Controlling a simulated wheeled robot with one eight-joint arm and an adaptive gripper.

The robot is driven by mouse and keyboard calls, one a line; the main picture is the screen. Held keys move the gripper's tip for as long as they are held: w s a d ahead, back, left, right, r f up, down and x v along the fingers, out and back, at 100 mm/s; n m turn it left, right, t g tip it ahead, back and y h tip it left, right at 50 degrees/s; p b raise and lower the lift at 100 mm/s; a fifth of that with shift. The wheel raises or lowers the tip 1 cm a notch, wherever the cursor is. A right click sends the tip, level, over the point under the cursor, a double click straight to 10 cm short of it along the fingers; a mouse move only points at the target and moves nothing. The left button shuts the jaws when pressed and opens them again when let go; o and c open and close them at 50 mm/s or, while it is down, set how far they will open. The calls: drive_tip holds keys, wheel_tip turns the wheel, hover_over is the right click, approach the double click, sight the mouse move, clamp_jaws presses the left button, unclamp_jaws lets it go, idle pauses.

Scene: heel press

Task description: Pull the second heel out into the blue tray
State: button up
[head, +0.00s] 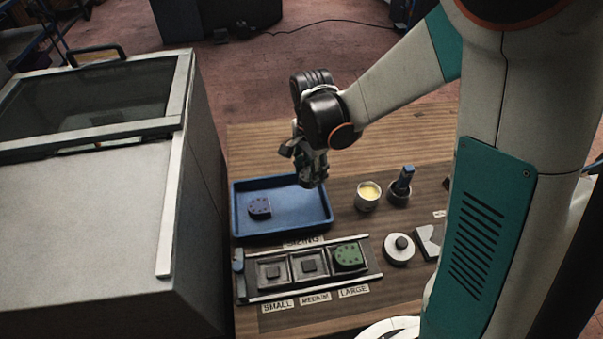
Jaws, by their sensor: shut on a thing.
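The blue tray (275,235) lies on the wooden table, left of centre. A purple heel (260,208) lies inside it, toward its left side. A green heel (348,257) sits in the right-hand cavity, labelled LARGE, of the mould (271,283). The cavities labelled SMALL and MEDIUM each show a dark square block and no heel. My gripper (313,181) points down over the right part of the tray, behind and left of the green heel. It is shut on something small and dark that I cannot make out. Its fingers hide part of the tray's rim.
A cup with yellow contents (368,194) and a pot with a blue-handled tool (402,184) stand right of the tray. A round knobbed lid (398,250) lies right of the mould. A large grey cabinet (100,220) borders the table's left side.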

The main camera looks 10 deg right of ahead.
sight(302, 185)
drive_tip(key=m, duration=0.1)
drive_tip(key=a+m, duration=0.1)
drive_tip(key=m, duration=0.1)
drive_tip(key=s+a+m, duration=0.1)
drive_tip(key=shift+s+a+r+m+b, duration=0.1)
drive_tip(key=shift+a+r+m+b, duration=0.2)
drive_tip(key=shift+m, duration=0.1)
drive_tip(key=shift+f+b, duration=1.65)
drive_tip(key=shift+f, duration=0.75)
drive_tip(key=shift+f+b, duration=0.35)
drive_tip(key=shift+f+b, duration=0.3)
drive_tip(key=shift+f, duration=0.05)
drive_tip(key=shift+f+b, duration=1.45)
drive_tip(key=shift+f, duration=0.35)
drive_tip(key=o, duration=1.1)
